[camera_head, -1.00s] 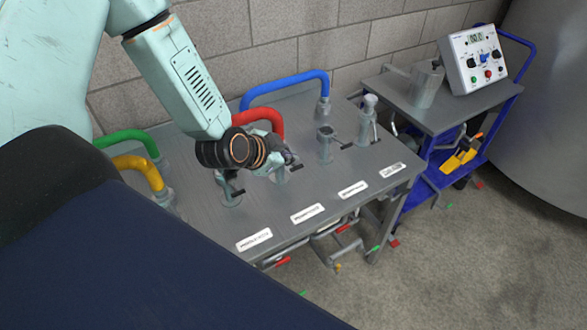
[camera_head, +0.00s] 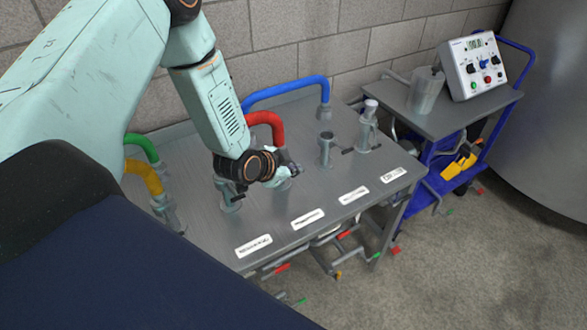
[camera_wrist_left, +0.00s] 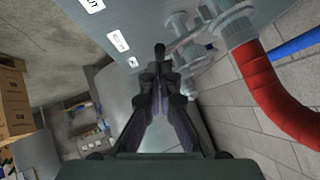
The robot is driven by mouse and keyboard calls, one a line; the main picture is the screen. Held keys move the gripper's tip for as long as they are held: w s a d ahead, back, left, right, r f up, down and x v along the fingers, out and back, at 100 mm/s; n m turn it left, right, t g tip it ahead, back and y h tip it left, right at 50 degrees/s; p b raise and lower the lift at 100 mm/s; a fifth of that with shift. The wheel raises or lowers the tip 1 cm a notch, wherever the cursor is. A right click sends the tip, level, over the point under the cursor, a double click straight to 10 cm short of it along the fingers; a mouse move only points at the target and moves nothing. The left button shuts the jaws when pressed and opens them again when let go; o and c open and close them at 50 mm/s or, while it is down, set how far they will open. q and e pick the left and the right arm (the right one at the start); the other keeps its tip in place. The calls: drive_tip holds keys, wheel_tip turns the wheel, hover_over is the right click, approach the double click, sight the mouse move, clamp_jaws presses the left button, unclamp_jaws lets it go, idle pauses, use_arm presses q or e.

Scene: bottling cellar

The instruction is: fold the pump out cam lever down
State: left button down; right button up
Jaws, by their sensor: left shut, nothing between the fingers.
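Several grey couplings stand on the metal table (camera_head: 330,195), each near a white label. I cannot read which label says pump out, so I cannot tell which cam lever is the one named. My left gripper (camera_head: 292,170) is shut and empty, low over the table beside the red hose (camera_head: 268,120), and partly hides a coupling there. In the left wrist view, the shut fingertips (camera_wrist_left: 160,50) are close to grey couplings (camera_wrist_left: 190,50) and the red hose (camera_wrist_left: 270,90). Whether they touch anything is unclear. My right gripper is out of view.
A capped coupling (camera_head: 367,128) and an open coupling (camera_head: 326,150) stand to the right. Blue (camera_head: 285,90), green (camera_head: 142,146) and yellow (camera_head: 145,175) hoses rise along the back and left. A blue cart (camera_head: 425,180) with a control box (camera_head: 475,66) stands at right.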

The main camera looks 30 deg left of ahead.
use_arm(q)
drive_tip(key=shift+d+f+y, duration=0.15)
drive_tip(key=shift+f+y, duration=0.15)
drive_tip(key=shift+f, duration=0.05)
drive_tip(key=shift+s+d+f+m, duration=0.1)
drive_tip(key=shift+f+m, duration=0.05)
drive_tip(key=shift+m, duration=0.15)
